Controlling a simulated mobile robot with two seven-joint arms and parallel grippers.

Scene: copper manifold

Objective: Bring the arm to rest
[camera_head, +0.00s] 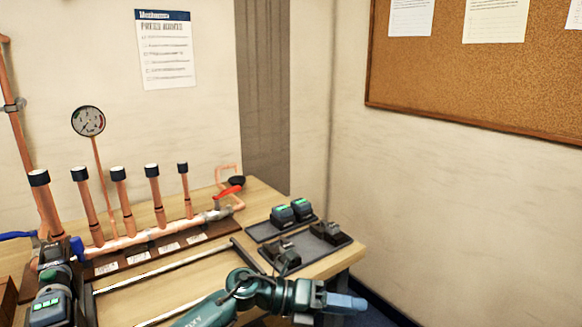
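My teal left arm rises from the bottom edge and bends to the right. Its gripper (345,302), with pale blue fingers, hangs in front of the bench's front right corner, apart from the bench objects. The fingers are seen edge-on, so I cannot tell whether they are open or shut, and nothing shows held in them. My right gripper is out of view. The copper manifold (135,238) lies along the back of the bench, with several dark-capped upright pipes and a red-handled valve (228,191) at its right end.
A dark tool with a green display (48,305) stands at lower left. A gauge (88,121) rises behind.

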